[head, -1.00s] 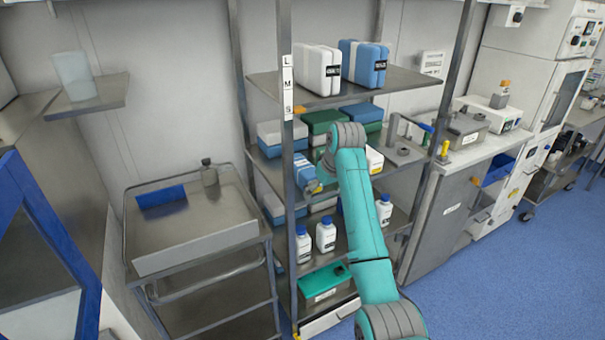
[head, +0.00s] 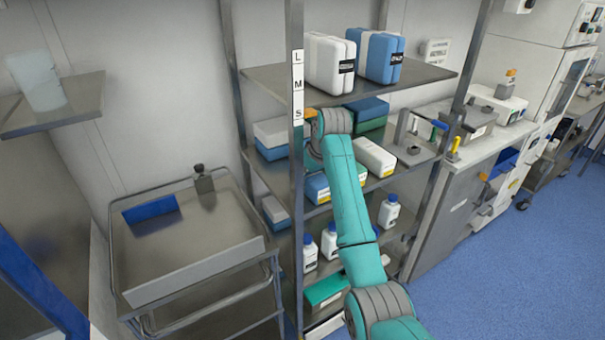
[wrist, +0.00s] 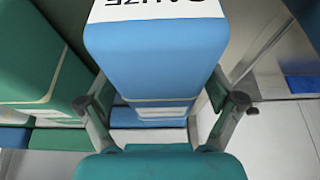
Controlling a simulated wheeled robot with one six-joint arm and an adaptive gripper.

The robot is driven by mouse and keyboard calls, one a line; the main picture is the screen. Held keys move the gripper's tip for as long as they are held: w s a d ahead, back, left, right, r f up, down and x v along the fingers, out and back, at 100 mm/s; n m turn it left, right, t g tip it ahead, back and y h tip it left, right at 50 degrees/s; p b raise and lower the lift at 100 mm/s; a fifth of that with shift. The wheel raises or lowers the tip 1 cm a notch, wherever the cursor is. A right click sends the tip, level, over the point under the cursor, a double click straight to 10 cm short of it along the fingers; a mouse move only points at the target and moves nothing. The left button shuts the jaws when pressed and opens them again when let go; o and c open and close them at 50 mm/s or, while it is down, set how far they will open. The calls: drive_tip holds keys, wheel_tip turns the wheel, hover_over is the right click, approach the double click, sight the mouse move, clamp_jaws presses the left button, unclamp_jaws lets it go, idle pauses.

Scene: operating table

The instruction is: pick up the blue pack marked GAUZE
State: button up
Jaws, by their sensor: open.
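The blue pack marked GAUZE (wrist: 155,55) fills the middle of the wrist view. Its white label is at the top edge, upside down and partly cut off. My gripper (wrist: 160,100) is open, with one finger on each side of the pack; I cannot tell whether they touch it. In the head view my gripper is hidden behind my arm and the shelf post. A blue pack with a white band (head: 317,188) shows beside my arm on the middle shelf; its marking is unreadable, so I cannot tell if it is the same one.
Green packs (wrist: 35,70) stand close on the left in the wrist view. The shelf post (head: 297,180) is beside my arm. White and blue packs (head: 380,57) stand on the top shelf, bottles (head: 389,211) below. A steel cart (head: 190,235) is at left.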

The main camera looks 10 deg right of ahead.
drive_tip(key=shift+f, duration=0.45)
drive_tip(key=c, duration=1.4)
drive_tip(key=shift+c, duration=0.3)
drive_tip(key=shift+a+r, duration=0.1)
drive_tip(key=shift+r, duration=0.2)
